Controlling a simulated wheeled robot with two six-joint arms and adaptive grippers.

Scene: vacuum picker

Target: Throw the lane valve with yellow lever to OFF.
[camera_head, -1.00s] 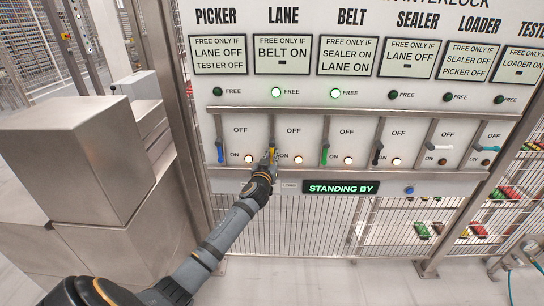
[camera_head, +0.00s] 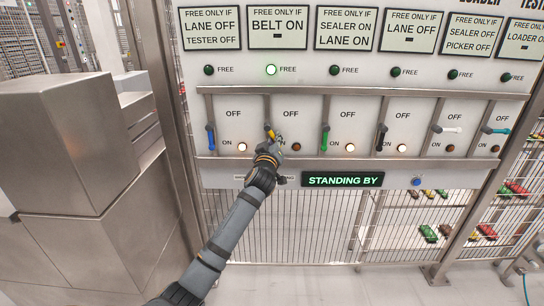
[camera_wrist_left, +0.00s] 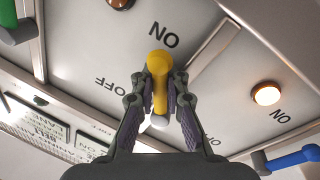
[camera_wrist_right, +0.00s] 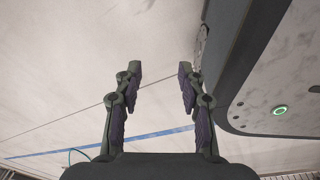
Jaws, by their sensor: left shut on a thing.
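The yellow lever (camera_head: 269,131) of the lane valve is in the second column of the panel, its handle between the OFF and ON label heights. My left gripper (camera_head: 271,142) is shut on it. In the left wrist view the yellow lever (camera_wrist_left: 157,66) stands between the two fingers (camera_wrist_left: 160,105), with a pale tip below. The lane ON lamp (camera_head: 296,147) is dark, and the lane FREE light (camera_head: 271,70) is lit green. My right gripper (camera_wrist_right: 158,90) is open and empty; it is not in the head view.
The blue lever (camera_head: 211,138) is left of the lane lever, and the green lever (camera_head: 325,139) is to its right. A display (camera_head: 343,180) below reads STANDING BY. Steel boxes (camera_head: 55,150) stand at the left.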

